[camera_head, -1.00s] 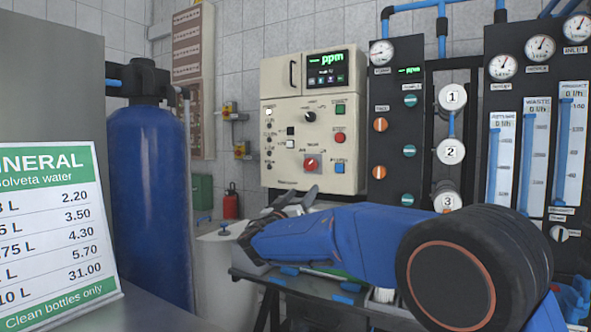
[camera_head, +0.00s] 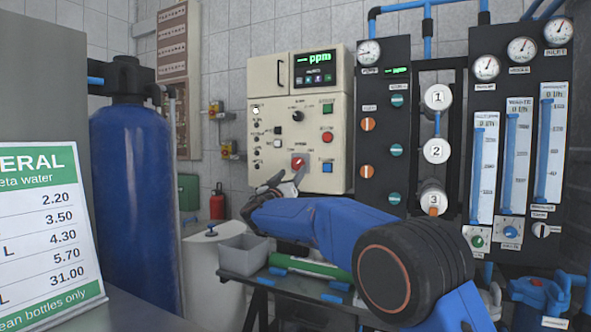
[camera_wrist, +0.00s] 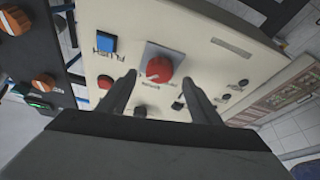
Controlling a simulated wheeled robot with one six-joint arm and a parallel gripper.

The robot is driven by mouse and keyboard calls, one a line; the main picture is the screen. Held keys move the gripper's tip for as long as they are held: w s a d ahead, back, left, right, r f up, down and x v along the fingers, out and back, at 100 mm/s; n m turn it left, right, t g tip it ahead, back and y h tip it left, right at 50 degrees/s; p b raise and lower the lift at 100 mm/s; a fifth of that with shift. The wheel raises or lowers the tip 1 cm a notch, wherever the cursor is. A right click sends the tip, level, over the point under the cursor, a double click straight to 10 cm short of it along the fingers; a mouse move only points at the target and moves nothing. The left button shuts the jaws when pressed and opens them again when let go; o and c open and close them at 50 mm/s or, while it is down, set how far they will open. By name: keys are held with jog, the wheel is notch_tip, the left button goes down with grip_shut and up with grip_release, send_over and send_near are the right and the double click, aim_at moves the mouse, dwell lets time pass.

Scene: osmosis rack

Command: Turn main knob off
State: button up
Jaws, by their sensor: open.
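The main knob (camera_head: 298,162) is a red rotary knob on a pale square plate, low on the cream control panel (camera_head: 262,92). My gripper (camera_head: 288,180) is open and empty, just below and in front of the knob in the head view. In the wrist view the red knob (camera_wrist: 159,68) shows between the two dark fingertips (camera_wrist: 159,78), with a gap on each side. No contact with the knob is visible. The small print around the knob is too blurred to read.
Beside the knob are a blue button (camera_head: 327,167), a red button (camera_head: 327,137) and a black knob (camera_head: 297,116). A black panel with orange and teal knobs (camera_head: 368,124) stands right. Below my arm is a bench with a grey bin (camera_head: 243,256) and a green tube (camera_head: 310,267).

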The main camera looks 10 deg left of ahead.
aim_at(297, 166)
jog(key=shift+x, duration=2.45)
jog(key=shift+c, duration=0.7)
jog(key=c, duration=0.9)
